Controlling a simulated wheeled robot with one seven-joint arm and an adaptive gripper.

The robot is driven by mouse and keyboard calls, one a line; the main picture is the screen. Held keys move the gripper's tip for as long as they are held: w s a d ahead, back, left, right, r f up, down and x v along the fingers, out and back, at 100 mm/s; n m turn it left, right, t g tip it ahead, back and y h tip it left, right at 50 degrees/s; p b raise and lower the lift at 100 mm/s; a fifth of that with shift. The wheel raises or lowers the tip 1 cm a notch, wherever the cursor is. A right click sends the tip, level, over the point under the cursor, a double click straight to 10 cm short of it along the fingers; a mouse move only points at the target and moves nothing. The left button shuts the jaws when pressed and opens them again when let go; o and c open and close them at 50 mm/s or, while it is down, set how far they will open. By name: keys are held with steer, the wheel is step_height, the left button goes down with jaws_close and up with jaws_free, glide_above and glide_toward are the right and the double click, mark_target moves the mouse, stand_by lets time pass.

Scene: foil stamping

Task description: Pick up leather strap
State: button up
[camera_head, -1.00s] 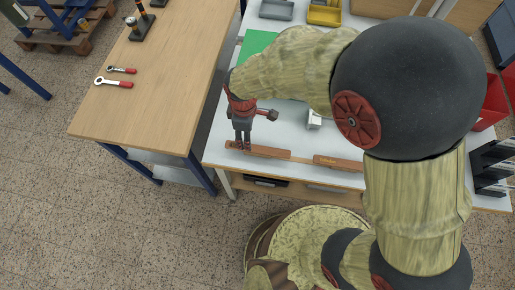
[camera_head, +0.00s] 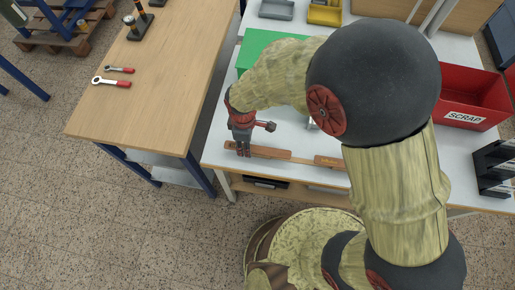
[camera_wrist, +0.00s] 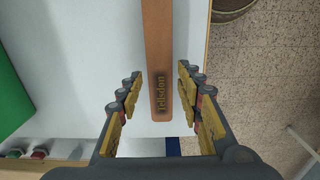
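A brown leather strap (camera_head: 270,152) lies on the white table near its front edge, beneath my gripper (camera_head: 243,153). In the wrist view the same strap (camera_wrist: 157,40) runs lengthwise between the two fingers, with dark stamped lettering near its end. My gripper (camera_wrist: 158,85) is open there, with a gap between the strap and the fingers on each side. I cannot tell the exact height of the fingertips above the table. A second brown strap (camera_head: 328,161) lies to the right, partly hidden by my arm.
A red bin marked SCRAP (camera_head: 471,97) stands at the right. A green block or mat (camera_head: 262,42) and grey (camera_head: 276,9) and yellow (camera_head: 324,12) trays are at the back. A wooden workbench (camera_head: 150,85) with two red-handled tools is at the left. Black holders (camera_head: 493,168) stand at the right edge.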

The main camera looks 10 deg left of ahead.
steer(key=c, duration=0.6)
steer(key=shift+r, duration=0.1)
